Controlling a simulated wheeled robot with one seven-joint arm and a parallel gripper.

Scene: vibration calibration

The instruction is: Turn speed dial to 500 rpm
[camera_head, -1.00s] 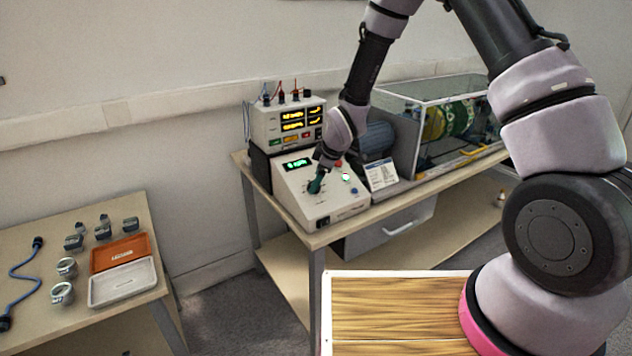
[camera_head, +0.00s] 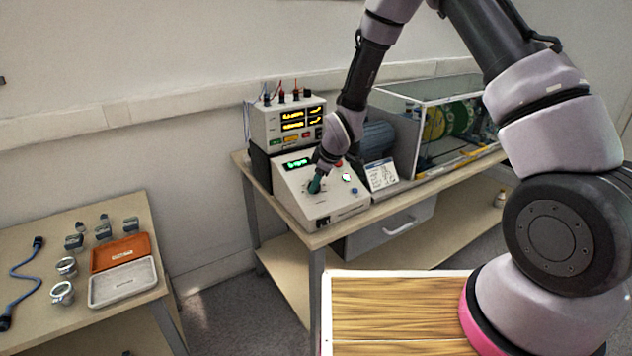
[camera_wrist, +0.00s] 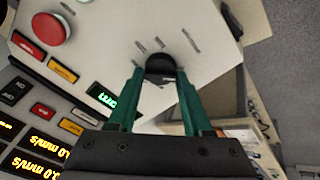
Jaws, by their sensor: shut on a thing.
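The speed dial (camera_wrist: 160,66) is a black round knob on the sloped face of the white control box (camera_head: 322,212). In the wrist view my gripper (camera_wrist: 159,74) has its two green fingers on either side of the knob, shut on it. In the head view my gripper (camera_head: 314,186) reaches down to the box face and hides the dial. A small green display (camera_head: 298,163) is lit on the box; it also shows in the wrist view (camera_wrist: 103,96), but its digits are too small to read surely.
A red button (camera_wrist: 48,29) sits near the dial. A meter unit (camera_head: 288,124) with yellow displays stands behind the box. A clear-walled enclosure (camera_head: 405,150) with a motor is to the right. A side table at left holds an orange tray (camera_head: 121,253) and a white tray (camera_head: 123,283).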

